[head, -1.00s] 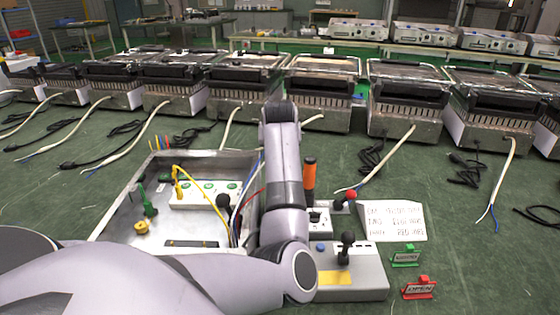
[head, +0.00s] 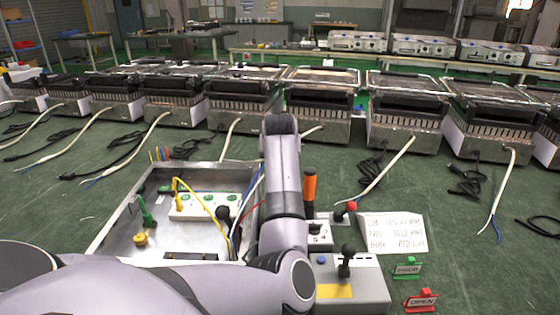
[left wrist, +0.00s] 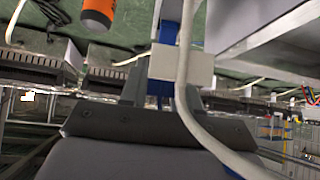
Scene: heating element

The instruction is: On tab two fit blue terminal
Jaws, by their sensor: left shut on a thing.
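In the left wrist view my left gripper (left wrist: 160,95) is shut on a blue-and-white piece (left wrist: 181,65), apparently the blue terminal. Blue shows above and below its white block. A pale cable (left wrist: 186,30) runs in front of it and partly covers it. In the head view my left forearm stands upright beside the open metal box (head: 118,217), and its gripper is hidden. Inside the box is a white block (head: 186,211) with green-marked tabs; a yellow wire is fitted at its left end. I cannot read the tab numbers. My right gripper is not in view.
Small green (head: 406,268) and red (head: 421,300) signs stand nearby. Several grills with trailing cables line the back.

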